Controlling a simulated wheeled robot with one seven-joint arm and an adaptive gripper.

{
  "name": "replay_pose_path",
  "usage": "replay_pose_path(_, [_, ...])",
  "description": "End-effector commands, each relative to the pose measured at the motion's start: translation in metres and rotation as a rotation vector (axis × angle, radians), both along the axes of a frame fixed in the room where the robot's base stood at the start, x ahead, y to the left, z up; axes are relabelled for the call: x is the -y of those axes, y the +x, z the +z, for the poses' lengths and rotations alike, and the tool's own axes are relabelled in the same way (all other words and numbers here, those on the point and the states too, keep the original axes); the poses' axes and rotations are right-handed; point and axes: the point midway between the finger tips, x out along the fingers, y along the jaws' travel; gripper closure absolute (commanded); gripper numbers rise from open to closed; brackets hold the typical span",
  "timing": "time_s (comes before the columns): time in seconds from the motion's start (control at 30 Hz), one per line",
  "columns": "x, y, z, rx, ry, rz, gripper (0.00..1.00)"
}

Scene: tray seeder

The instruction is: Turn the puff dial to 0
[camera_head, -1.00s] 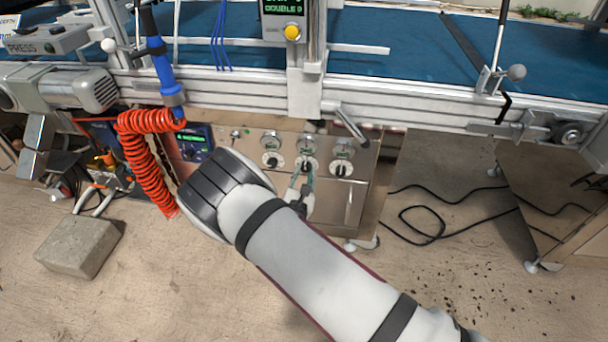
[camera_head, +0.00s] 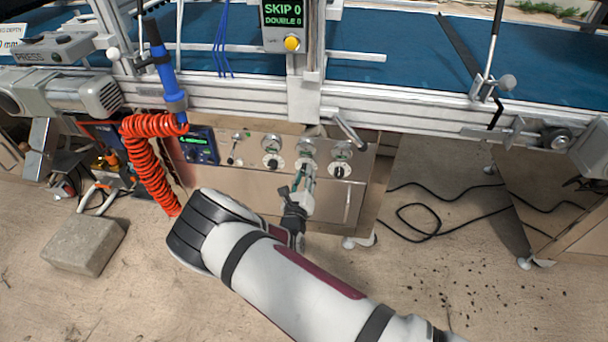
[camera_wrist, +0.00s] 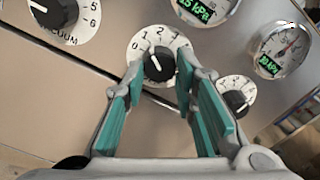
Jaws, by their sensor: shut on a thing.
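The middle dial (camera_wrist: 160,67) is a black knob on a white scale with numbers from 0 upward. Its name is not readable; it sits beside the dial marked VACUUM (camera_wrist: 52,12). The white mark on the middle knob points up and left, near the 0 and 1. My gripper (camera_wrist: 160,78) has its teal-padded fingers on either side of this knob and is shut on it. In the head view, my gripper (camera_head: 304,178) reaches up to the middle dial (camera_head: 304,165) on the metal panel, and the fingertips partly cover it.
Another dial (camera_wrist: 235,96) sits close on the right, beside my right finger. Round gauges (camera_wrist: 283,48) are above. In the head view, a red coiled hose (camera_head: 150,165) hangs left of the panel, and a handle (camera_head: 350,130) juts out above it.

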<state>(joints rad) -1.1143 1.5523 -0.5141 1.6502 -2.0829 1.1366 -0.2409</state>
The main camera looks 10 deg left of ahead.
Motion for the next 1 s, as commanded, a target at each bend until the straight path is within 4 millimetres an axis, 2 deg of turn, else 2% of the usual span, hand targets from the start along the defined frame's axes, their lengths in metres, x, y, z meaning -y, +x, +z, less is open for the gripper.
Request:
replay_pose_path(0.5, [0.0011, -0.0009, -0.0004, -0.018, -0.438, 0.0, 1.0])
replay_pose_path(1.0, [0.0015, -0.0009, -0.0007, -0.025, -0.605, 0.001, 1.0])
